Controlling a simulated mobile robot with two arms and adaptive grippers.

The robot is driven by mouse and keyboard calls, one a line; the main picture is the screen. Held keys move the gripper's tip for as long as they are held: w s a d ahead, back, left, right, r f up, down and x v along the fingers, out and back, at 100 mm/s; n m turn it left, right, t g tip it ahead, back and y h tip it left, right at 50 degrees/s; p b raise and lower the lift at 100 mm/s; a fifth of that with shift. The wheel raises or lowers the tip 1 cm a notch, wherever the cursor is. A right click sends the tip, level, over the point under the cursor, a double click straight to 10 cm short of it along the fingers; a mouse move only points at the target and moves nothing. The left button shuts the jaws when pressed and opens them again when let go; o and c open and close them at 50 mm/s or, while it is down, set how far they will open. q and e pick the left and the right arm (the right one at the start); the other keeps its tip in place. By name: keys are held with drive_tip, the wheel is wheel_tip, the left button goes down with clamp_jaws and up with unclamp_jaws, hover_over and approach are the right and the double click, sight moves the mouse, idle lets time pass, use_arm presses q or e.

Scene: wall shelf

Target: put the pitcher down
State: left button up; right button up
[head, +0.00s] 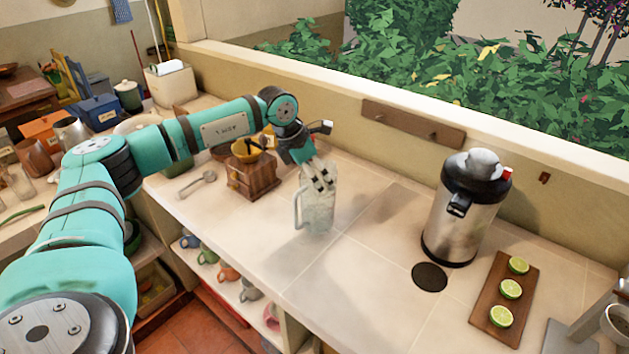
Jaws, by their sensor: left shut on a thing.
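A clear glass pitcher (318,213) with a handle on its left side is upright at the middle of the pale tiled counter (370,285). My left gripper (320,181) is at the pitcher's upper part, shut on it, with its fingers pointing down at the rim. I cannot tell whether the pitcher's base touches the counter or is slightly above it. My right gripper is not in view.
A coffee grinder (252,172) and a strainer (198,184) are left of the pitcher. A steel dispenser (467,210), a dark round coaster (430,277) and a board (492,329) with lime halves are to the right. Counter between the pitcher and dispenser is clear.

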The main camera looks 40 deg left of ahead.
sight(312, 204)
use_arm(q)
wheel_tip(312, 204, down, 3)
drive_tip(key=shift+f+p, duration=0.1)
drive_tip(key=shift+p, duration=0.55)
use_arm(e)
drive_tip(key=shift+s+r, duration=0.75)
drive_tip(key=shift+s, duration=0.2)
use_arm(q)
drive_tip(key=shift+f, duration=0.1)
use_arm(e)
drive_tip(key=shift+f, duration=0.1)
use_arm(q)
drive_tip(key=o, duration=1.3)
drive_tip(key=shift+s, duration=0.1)
drive_tip(key=shift+o, duration=1.4)
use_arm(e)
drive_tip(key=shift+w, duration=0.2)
